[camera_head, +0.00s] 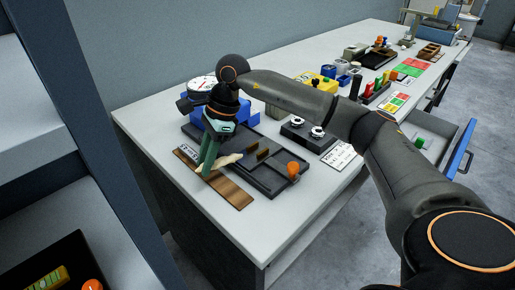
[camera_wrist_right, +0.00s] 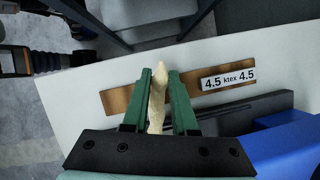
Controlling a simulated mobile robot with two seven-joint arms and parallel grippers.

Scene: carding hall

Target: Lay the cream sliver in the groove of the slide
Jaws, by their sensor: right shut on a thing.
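My right gripper (camera_head: 208,156) points down at the near left of the bench, its green fingers shut on the cream sliver (camera_head: 228,161). In the right wrist view, the sliver (camera_wrist_right: 157,95) stands between the fingers (camera_wrist_right: 160,82), its tip showing beyond them. The slide, a brown wooden strip (camera_head: 232,193), lies below and behind the fingers. It also shows in the right wrist view (camera_wrist_right: 115,101), with a white "4.5 ktex 4.5" label (camera_wrist_right: 228,78). The sliver appears above the strip; contact cannot be told. The groove is not distinguishable. My left gripper is not in view.
A dark tray (camera_head: 262,178) with an orange knob (camera_head: 293,169) lies beside the strip. A blue device with a round dial (camera_head: 202,84) stands behind the gripper. Several boxes and coloured cards fill the bench farther right. A drawer (camera_head: 440,142) is open at the right.

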